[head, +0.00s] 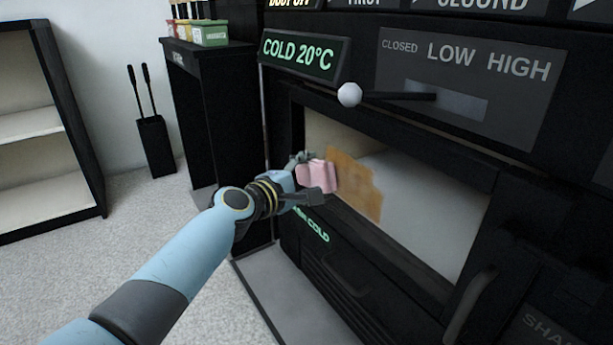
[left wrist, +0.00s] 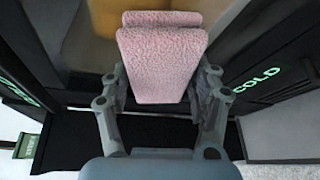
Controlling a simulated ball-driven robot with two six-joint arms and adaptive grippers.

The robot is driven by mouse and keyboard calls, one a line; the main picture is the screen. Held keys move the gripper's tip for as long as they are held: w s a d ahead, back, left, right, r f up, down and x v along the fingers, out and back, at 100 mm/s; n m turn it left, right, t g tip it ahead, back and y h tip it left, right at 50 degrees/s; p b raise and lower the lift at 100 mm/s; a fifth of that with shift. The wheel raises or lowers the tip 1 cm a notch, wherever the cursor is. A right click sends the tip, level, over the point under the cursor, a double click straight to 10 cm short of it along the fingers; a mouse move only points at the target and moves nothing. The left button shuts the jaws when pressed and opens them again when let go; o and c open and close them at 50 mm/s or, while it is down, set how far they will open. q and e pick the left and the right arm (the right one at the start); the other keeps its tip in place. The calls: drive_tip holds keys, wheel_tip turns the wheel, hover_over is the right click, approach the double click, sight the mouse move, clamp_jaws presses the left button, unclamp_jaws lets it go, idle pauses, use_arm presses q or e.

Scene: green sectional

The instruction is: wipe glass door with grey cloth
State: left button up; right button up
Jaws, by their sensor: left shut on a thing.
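A folded pink cloth (head: 316,176) is in my left gripper (head: 312,180); no grey cloth shows. The cloth also fills the top middle of the left wrist view (left wrist: 163,62), with the finger links on both sides of it. My left gripper is shut on it, at the left part of the glass door (head: 430,205). A brown, patchy stain (head: 357,185) covers the left part of the glass, just right of the cloth. I cannot tell if the cloth touches the glass. My right gripper is not in view.
A white-knobbed lever (head: 349,95) sticks out above the glass door. A door handle (head: 470,305) is at lower right. A black stand with coloured boxes (head: 210,33) stands left of the black appliance. Open floor (head: 110,225) lies at left.

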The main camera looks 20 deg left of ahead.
use_arm(q)
drive_tip(key=shift+w+d, duration=0.3)
drive_tip(key=shift+w, duration=0.05)
